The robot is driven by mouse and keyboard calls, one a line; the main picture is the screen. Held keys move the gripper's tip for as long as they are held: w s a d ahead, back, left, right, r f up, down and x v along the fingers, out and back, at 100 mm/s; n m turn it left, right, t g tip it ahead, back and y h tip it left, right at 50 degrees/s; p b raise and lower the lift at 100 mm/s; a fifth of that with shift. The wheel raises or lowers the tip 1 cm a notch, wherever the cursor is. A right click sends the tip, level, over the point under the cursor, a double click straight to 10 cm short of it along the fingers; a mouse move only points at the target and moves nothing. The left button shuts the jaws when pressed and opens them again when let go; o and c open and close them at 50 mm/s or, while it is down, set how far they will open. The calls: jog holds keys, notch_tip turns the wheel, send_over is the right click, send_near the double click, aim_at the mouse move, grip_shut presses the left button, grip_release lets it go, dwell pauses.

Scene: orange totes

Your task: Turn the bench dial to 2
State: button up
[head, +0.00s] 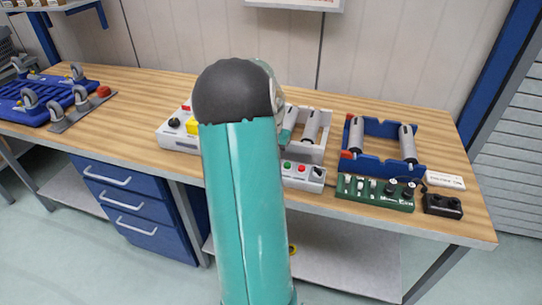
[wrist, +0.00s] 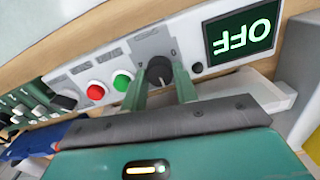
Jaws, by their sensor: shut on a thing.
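The bench dial (wrist: 158,70) is a black knob on a light grey control panel (wrist: 76,76), seen roughly upside down in the wrist view. My gripper (wrist: 160,77) has its two green fingers on either side of the knob and is shut on it. A small light mark shows on the knob, but its number is not readable. A dark display (wrist: 242,36) beside the dial reads OFF in pale green. In the head view the panel's uncovered end (head: 303,177) shows, while my arm hides the dial, the display and my fingers.
A green button (wrist: 122,81) and a red button (wrist: 96,91) sit beside the dial. A green switch panel (head: 374,193), a blue roller frame (head: 386,163) and a black box (head: 442,206) stand to the right. A box with a yellow part (head: 178,143) stands left.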

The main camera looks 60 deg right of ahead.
jog(key=o, duration=1)
notch_tip(320, 180, up, 14)
jog(key=shift+f, duration=0.1)
